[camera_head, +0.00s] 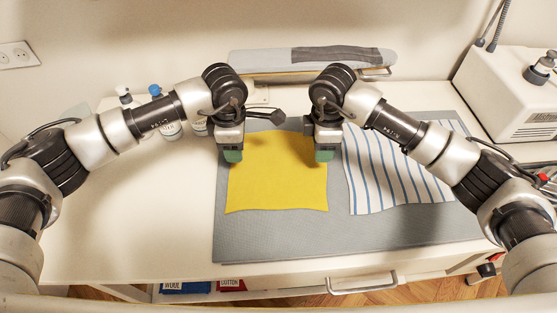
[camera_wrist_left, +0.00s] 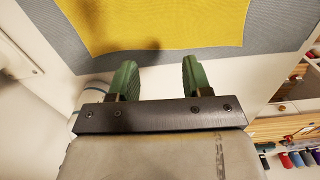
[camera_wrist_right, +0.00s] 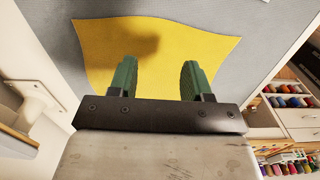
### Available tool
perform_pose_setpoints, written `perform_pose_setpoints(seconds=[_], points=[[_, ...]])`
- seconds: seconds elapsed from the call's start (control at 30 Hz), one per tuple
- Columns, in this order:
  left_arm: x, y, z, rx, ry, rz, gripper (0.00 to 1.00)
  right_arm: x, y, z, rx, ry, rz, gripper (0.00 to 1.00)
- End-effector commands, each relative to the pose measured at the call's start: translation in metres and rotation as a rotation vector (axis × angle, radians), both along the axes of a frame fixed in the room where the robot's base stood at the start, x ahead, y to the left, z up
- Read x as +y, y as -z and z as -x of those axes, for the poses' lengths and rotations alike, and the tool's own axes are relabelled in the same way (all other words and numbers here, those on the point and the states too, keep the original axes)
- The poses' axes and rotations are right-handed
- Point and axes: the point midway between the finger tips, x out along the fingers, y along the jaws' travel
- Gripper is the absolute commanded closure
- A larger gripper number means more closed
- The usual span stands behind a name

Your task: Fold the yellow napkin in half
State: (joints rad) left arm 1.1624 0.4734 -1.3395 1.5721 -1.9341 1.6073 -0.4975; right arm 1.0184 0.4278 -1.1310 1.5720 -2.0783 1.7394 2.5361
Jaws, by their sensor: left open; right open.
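The yellow napkin (camera_head: 277,178) lies flat and unfolded on a grey mat. My left gripper (camera_head: 232,157) is over its far left corner in the head view. In the left wrist view its green fingers (camera_wrist_left: 158,78) are spread and empty, with the napkin (camera_wrist_left: 160,22) beyond them. My right gripper (camera_head: 322,157) is over the napkin's far right part. In the right wrist view its fingers (camera_wrist_right: 158,78) are apart with nothing between them, and the napkin (camera_wrist_right: 150,45) lies beneath and beyond. The napkin's far corners are partly hidden by the grippers in the head view.
The grey mat (camera_head: 270,243) covers the table's right part. A blue-striped cloth (camera_head: 372,180) lies right of the napkin. An ironing board (camera_head: 270,60) and a white machine (camera_head: 515,95) stand at the back. Bottles (camera_head: 155,90) stand behind my left arm. The table's left part (camera_head: 150,220) is clear.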

Motion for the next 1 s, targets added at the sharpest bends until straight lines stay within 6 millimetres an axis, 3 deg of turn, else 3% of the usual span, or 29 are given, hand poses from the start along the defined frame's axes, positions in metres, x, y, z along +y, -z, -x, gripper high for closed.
perform_pose_setpoints(seconds=[0.2, 0.4, 0.93, 1.0], points=[[-0.001, 0.036, 0.001, 0.003, 0.0, 0.001, 0.51, 0.0, 0.036, 0.001, 0.004, 0.0, -0.001, 0.51], [-0.001, 0.059, 0.0, 0.001, 0.0, 0.002, 0.51, 0.0, 0.059, 0.0, 0.002, 0.0, -0.002, 0.51], [-0.001, 0.07, 0.0, 0.001, 0.0, 0.002, 0.51, 0.0, 0.07, 0.0, 0.001, -0.001, -0.003, 0.51], [-0.001, 0.068, 0.0, 0.001, 0.0, 0.003, 0.56, 0.0, 0.068, 0.0, 0.001, -0.001, -0.003, 0.56]])
